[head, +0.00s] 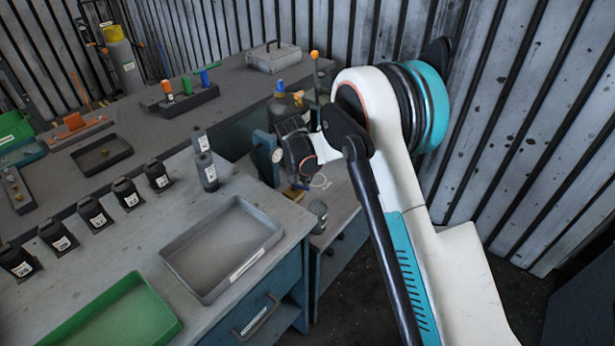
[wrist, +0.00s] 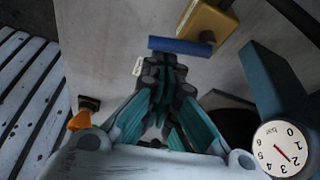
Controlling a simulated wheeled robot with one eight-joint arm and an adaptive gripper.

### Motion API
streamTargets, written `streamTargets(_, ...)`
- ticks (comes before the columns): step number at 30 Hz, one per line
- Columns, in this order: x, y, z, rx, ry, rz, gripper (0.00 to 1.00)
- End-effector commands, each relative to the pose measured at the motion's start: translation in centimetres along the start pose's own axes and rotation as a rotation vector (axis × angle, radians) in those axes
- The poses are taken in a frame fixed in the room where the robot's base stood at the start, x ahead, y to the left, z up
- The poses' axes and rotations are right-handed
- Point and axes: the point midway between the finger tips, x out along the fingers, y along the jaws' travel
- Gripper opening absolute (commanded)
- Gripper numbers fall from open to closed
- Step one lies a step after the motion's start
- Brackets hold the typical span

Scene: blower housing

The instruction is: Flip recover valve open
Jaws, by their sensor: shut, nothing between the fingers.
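In the wrist view a brass valve body (wrist: 207,20) sits at the top, with a flat blue lever (wrist: 180,46) running across just below it. I take this for the recover valve; no readable name shows. My gripper (wrist: 166,62) is shut and empty, its fingertips right at the lever's near edge; I cannot tell whether they touch it. In the head view my gripper (head: 300,178) hangs at the right end of the benches, and a bit of brass (head: 293,193) shows below it. The lever is hidden there.
A pressure gauge (wrist: 283,147) on a blue block stands right of my gripper. An orange knob (wrist: 80,120) is at left. In the head view, a dark bottle (head: 287,108) stands behind my gripper, and a grey tray (head: 222,248) lies on the near bench.

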Motion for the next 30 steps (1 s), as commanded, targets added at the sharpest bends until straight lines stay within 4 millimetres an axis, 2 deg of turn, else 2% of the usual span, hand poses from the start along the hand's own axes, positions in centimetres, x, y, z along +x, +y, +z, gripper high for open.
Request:
streamTargets(12,0.2,1.4,-0.5,-0.001,0.000,0.000,0.00)
streamTargets(23,0.1,1.5,-0.6,-0.002,0.000,-0.001,0.00)
streamTargets(26,-0.4,1.6,-0.8,-0.002,0.000,-0.001,0.00)
streamTargets(30,-2.2,2.1,-1.7,-0.001,0.000,0.000,0.00)
